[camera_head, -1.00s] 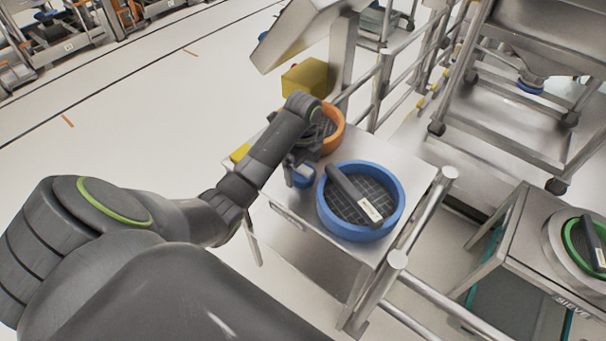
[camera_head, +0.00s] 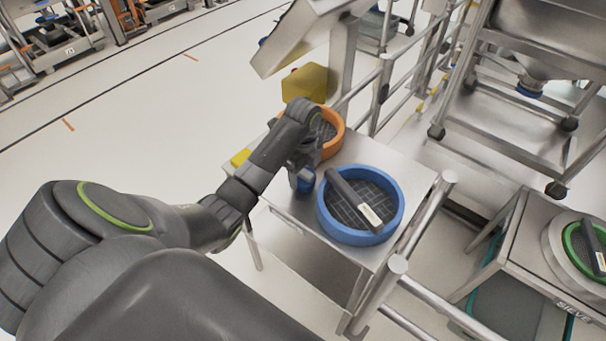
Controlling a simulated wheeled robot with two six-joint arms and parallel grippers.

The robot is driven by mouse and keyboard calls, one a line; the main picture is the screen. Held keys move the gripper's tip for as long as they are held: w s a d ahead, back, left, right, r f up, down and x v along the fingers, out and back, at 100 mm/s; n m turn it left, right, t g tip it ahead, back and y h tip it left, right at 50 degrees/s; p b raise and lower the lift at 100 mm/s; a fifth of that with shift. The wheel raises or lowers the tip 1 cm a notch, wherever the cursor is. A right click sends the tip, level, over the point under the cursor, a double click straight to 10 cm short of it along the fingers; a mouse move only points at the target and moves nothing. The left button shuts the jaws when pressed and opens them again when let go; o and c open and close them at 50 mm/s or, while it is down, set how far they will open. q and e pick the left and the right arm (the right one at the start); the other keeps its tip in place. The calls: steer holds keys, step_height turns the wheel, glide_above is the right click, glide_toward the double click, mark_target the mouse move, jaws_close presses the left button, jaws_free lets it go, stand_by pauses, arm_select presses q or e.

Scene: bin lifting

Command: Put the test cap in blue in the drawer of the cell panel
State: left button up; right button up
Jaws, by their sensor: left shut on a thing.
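My left gripper (camera_head: 301,176) is over the front left part of a steel table, left of a large blue ring-shaped sieve. It is shut on a small blue cap (camera_head: 306,181), which is partly hidden by the fingers. I cannot tell whether the cap touches the tabletop. The steel table (camera_head: 400,160) has a front face below the gripper, with what looks like a slim drawer handle (camera_head: 288,217). I cannot tell whether a drawer there is open. My right gripper is not in view.
The blue sieve (camera_head: 388,226) has a dark bar with a white label across it. An orange sieve (camera_head: 338,138) stands behind my arm. A yellow box (camera_head: 305,82) and a tilted steel panel (camera_head: 295,40) are behind. Steel rails (camera_head: 425,215) run along the table's right side.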

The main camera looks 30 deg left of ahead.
mark_target(303, 171)
arm_select(q)
step_height(303, 171, up, 6)
steer(key=shift+f+p, duration=0.25)
steer(key=shift+p, duration=0.4)
step_height(303, 171, up, 3)
steer(key=p, duration=0.3)
steer(key=shift+r+p, duration=0.6)
steer(key=shift+p, duration=0.15)
